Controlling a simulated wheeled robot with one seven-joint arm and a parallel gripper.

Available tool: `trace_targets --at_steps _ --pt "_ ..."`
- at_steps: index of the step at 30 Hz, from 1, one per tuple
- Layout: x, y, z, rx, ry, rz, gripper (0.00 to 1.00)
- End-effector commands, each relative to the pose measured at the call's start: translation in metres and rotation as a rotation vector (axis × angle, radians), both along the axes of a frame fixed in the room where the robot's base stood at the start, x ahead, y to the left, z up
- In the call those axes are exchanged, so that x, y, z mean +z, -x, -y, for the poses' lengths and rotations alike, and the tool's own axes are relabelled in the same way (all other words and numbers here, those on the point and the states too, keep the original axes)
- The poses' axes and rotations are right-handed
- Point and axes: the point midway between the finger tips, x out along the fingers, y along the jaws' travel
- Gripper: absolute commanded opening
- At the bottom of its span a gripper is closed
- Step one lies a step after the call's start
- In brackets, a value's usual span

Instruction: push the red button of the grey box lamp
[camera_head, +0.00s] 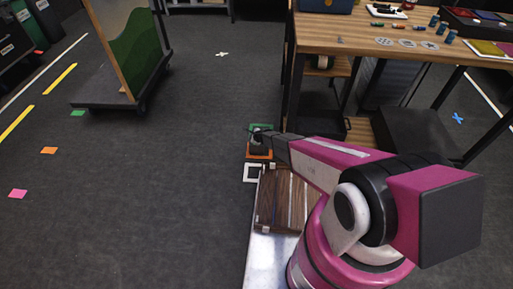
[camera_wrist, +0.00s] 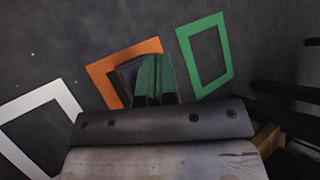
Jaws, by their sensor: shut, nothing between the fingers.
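My gripper (camera_head: 262,136) is at the end of my magenta arm, low over a row of coloured square frames. In the wrist view its shut fingers (camera_wrist: 155,76) reach over the orange frame (camera_wrist: 98,72). A dark shape (camera_wrist: 124,76) beside the fingers lies inside that frame; I cannot tell whether it is the grey box lamp. No red button shows in either view, and my gripper hides part of this spot. I cannot tell whether the fingertips touch anything.
A green frame (camera_wrist: 206,55) lies right of the fingers and a white frame (camera_wrist: 58,96) to the left. A wooden table (camera_head: 350,38) with small objects stands at the upper right. A wheeled board (camera_head: 135,55) stands at the upper left. Open dark floor (camera_head: 180,180) lies left.

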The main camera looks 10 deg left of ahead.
Motion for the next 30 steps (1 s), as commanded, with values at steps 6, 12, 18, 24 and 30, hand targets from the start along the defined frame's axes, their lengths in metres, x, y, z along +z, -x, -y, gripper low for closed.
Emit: trace_targets --at_steps 6,12,18,24,30 --pt "0.001 0.0 0.0 -0.001 -0.001 -0.001 0.0" --pt "0.007 0.001 0.0 0.0 0.0 0.0 0.0" --pt "0.024 0.001 0.0 0.001 -0.001 0.0 0.0" --pt "0.042 0.001 0.0 0.001 0.0 0.001 0.0" --pt "0.057 0.001 0.0 0.0 0.0 0.0 0.0"
